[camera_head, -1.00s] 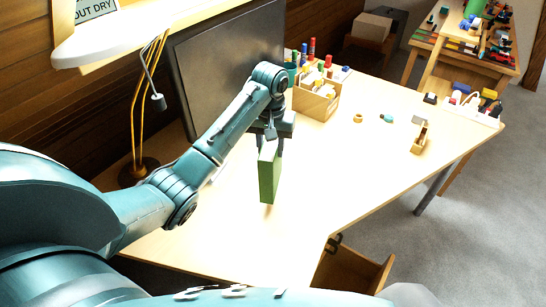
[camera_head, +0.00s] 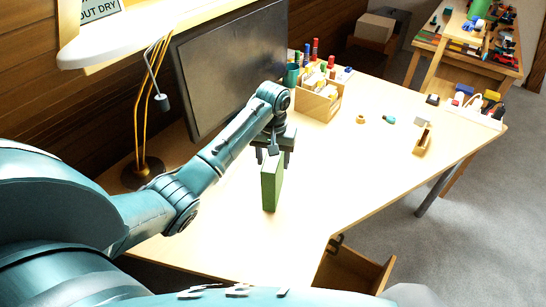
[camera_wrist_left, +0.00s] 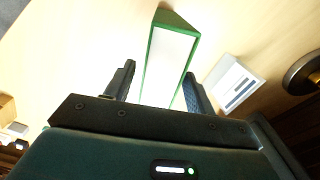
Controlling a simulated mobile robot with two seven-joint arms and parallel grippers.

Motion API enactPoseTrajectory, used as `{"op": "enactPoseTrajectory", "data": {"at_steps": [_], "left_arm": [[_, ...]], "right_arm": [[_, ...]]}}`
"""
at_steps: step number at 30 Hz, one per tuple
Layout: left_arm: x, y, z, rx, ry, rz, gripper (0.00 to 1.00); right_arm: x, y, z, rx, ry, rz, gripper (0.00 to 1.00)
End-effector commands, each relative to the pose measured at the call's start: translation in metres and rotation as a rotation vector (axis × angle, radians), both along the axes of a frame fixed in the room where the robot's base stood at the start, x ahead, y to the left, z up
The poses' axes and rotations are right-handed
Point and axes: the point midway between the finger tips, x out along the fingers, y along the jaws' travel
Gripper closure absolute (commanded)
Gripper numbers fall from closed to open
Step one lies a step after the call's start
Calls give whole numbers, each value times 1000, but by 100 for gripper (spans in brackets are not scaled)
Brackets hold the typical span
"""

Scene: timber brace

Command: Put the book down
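The green book (camera_head: 271,184) stands upright on the pale desk (camera_head: 310,175), in front of the monitor. My left gripper (camera_head: 272,156) is at the book's upper part, with its fingers spread to either side. In the left wrist view, the book (camera_wrist_left: 168,62) shows its white page edge and green covers between the two fingertips (camera_wrist_left: 160,80). There is a clear gap between the book and the left-hand finger; the right-hand finger is close to the cover, and I cannot tell whether it touches. My right gripper is not in view.
A dark monitor (camera_head: 230,65) and a lamp (camera_head: 145,170) stand behind and left. A wooden organizer (camera_head: 318,103) with pens is beyond the book. A white item (camera_wrist_left: 234,84) lies beside the book. The desk right of the book is clear up to its edge.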

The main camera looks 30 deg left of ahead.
Motion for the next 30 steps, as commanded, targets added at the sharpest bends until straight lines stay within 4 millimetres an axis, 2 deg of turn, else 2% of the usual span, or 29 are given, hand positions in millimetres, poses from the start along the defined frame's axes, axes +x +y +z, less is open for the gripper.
{"op": "enactPoseTrajectory", "data": {"at_steps": [11,17,21,30], "left_arm": [[0,0,7,1,-2,0,42],[1,0,42,1,-6,-1,42],[1,1,79,2,-6,0,42],[1,1,114,5,-6,-1,42]], "right_arm": [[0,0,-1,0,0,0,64],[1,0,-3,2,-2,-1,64],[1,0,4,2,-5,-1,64],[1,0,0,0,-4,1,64]]}}
